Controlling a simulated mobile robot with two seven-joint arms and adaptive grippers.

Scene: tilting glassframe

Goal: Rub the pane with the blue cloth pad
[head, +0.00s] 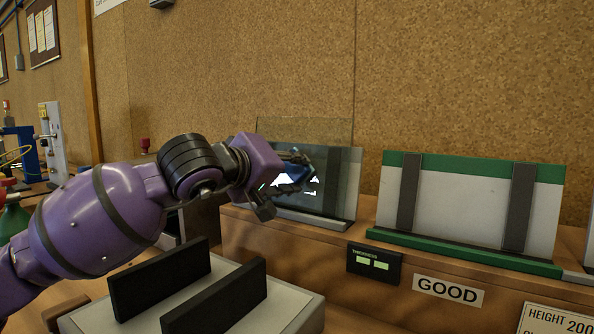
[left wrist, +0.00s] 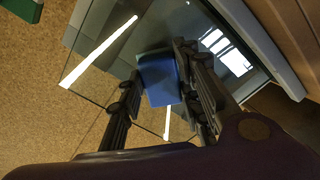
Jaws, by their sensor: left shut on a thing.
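The glass pane (head: 322,132) stands in a grey frame (head: 353,185) at the middle of the head view. It also shows in the left wrist view (left wrist: 100,72), with bright reflections on it. My left gripper (head: 292,172) is in front of the pane and hides part of it. It is shut on the blue cloth pad (left wrist: 160,78), which lies between its fingers in the left wrist view. The pad's far side faces the pane; I cannot tell whether they touch. My right gripper is not in view.
A green-edged rack (head: 465,200) with a "GOOD" label (head: 447,291) stands right of the pane. A thickness display (head: 373,263) sits on the wooden ledge's front. A pale block with two black uprights (head: 160,280) stands below my left arm. A cork wall is behind.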

